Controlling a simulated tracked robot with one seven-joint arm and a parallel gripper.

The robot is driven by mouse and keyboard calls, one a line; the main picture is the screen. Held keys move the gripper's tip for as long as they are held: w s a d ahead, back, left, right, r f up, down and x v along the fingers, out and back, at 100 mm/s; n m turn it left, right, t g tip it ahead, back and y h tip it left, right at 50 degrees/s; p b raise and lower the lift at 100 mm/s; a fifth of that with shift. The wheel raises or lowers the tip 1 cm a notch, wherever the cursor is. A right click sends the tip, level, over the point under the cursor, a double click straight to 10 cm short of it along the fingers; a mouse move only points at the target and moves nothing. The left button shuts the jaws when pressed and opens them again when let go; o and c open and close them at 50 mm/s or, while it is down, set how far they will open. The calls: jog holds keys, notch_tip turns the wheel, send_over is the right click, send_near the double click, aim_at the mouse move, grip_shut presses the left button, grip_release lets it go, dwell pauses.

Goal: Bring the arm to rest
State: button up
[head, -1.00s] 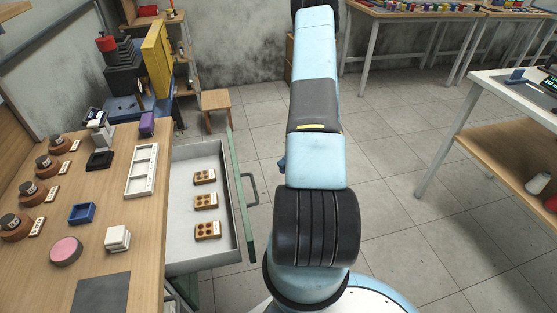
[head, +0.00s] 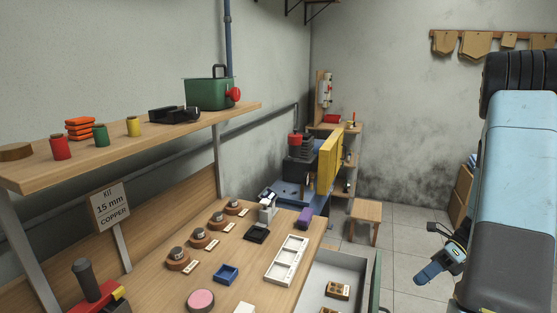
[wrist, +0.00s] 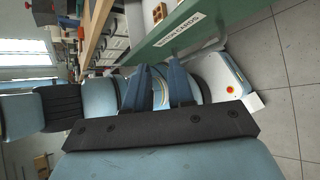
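My arm (head: 515,150) stands at the right edge of the head view, with pale blue links and dark joints. A blue part with dark pieces (head: 440,265) shows beside it, over the floor; it looks like the end of my arm. In the wrist view my gripper (wrist: 160,80) has two blue fingers with a clear gap between them, so it is open. Nothing is held between the fingers. My own pale blue body shows behind them.
A wooden bench (head: 150,285) with a white tray (head: 288,260) and small parts fills the left. An open drawer (head: 320,290) sticks out from it; its labelled green front (wrist: 180,30) shows close to the fingers in the wrist view. A stool (head: 366,212) stands beyond. Floor is free behind the arm.

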jog(key=s+a+r+n+t+h, duration=0.3)
jog(key=s+a+r+n, duration=0.1)
jog(key=r+n, duration=0.5)
jog(key=s+a+r+n+t+h, duration=0.3)
jog(key=a+r+n, duration=0.3)
jog(key=r+n, duration=0.2)
jog(key=s+a+r+n+t+h, duration=0.3)
jog(key=s+a+r+n+h, duration=0.2)
jog(key=r+n, duration=0.4)
jog(key=shift+s+a+r+n, duration=0.25)
jog(key=shift+s+r, duration=0.3)
jog(key=shift+r, duration=0.45)
